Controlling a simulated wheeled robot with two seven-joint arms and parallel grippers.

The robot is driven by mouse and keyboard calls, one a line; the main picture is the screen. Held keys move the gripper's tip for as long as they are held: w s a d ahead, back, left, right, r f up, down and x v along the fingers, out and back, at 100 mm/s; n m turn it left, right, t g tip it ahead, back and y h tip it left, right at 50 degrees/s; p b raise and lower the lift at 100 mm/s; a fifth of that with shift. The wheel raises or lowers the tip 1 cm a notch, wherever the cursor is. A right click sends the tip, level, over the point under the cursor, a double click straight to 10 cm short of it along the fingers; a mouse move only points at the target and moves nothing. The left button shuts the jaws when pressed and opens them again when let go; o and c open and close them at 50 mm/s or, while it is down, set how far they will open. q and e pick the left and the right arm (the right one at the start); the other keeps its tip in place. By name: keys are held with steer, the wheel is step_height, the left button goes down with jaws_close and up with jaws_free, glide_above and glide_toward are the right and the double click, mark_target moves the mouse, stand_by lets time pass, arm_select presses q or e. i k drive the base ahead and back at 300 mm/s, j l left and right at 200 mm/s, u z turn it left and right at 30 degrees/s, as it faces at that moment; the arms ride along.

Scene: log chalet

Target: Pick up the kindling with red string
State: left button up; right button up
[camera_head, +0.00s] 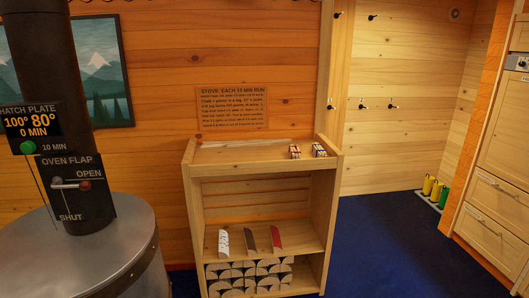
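Two small bundles stand side by side on the top of the wooden shelf unit (262,167), near its right end. The left bundle (294,152) shows red and pale bands. The right bundle (319,150) shows darker, bluish bands with some red. They are too small to make out the string clearly. Neither of my grippers is in view.
A round metal stove (85,250) with a dark flue (45,60) stands at the left. Split logs (250,275) fill the bottom shelf, with several flat pieces (250,240) above. Blue floor (380,245) is clear at right, before wooden drawers (497,200).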

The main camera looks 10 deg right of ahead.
mark_target(294, 152)
steer(key=i+l+u, duration=0.2)
steer(key=i+l, duration=0.25)
steer(key=l, duration=0.2)
steer(key=i+l+u, duration=0.15)
steer(key=l, duration=0.2)
steer(key=i+l+u, duration=0.1)
steer(key=l, duration=0.25)
steer(key=i+l+u, duration=0.1)
steer(key=i+l, duration=0.2)
steer(key=i+l+u, duration=0.1)
steer(key=l, duration=0.4)
